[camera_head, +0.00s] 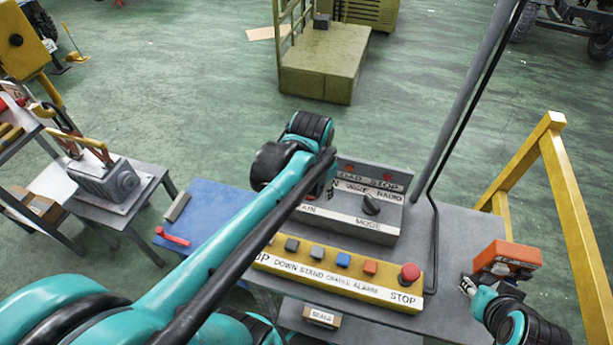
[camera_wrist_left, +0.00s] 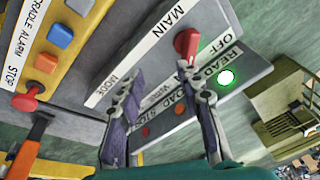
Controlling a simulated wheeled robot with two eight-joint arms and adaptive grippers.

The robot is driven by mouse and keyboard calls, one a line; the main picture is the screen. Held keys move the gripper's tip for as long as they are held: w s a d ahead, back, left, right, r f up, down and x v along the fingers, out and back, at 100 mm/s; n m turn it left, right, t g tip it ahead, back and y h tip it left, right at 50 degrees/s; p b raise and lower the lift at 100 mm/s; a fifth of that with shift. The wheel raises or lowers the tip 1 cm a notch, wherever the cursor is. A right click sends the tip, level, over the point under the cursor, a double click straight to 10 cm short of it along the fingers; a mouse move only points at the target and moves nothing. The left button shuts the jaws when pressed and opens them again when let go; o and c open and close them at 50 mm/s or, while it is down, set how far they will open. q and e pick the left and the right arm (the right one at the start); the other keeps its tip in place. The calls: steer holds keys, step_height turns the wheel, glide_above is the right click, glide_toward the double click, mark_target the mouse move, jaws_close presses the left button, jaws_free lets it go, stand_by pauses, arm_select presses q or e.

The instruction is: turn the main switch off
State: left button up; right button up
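The grey control box (camera_head: 400,222) stands on the table, with MAIN and MODE labels. In the left wrist view, the red main switch (camera_wrist_left: 187,43) sits between the MAIN and OFF labels. A green lamp (camera_wrist_left: 225,77) glows by the READY label. My left gripper (camera_wrist_left: 160,80) is open over this panel. Its right fingertip is at the red switch in the picture; I cannot tell whether they touch. The fingers are apart with nothing between them. In the head view my left arm hides the main switch. My right gripper (camera_head: 468,286) is beside an orange object (camera_head: 507,258); its grip is unclear.
A yellow button box (camera_head: 335,280) with a red STOP button (camera_head: 409,274) stands before the control box. The black MODE knob (camera_head: 371,204) is on the same panel. A grey pole (camera_head: 462,110) rises behind, and a yellow rail (camera_head: 570,215) stands at right.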

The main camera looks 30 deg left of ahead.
arm_select(q)
steer(key=w+a+g+p, duration=0.1)
steer(key=w+a+m+p, duration=0.1)
steer(key=w+a, duration=0.1)
steer(key=w+a+r+m+g+p, duration=0.1)
steer(key=shift+w+a+g+p, duration=0.2)
steer(key=shift+a+g+p, duration=0.1)
steer(key=shift+a+p, duration=0.1)
steer(key=shift+w+a+f, duration=0.15)
steer(key=shift+a, duration=0.1)
steer(key=shift+a+f+m, duration=0.1)
steer(key=shift+f+m, duration=0.15)
steer(key=shift+m, duration=0.05)
step_height(320, 180, down, 8)
steer(key=shift+r+b, duration=0.2)
steer(key=shift+b, duration=0.65)
jaws_close()
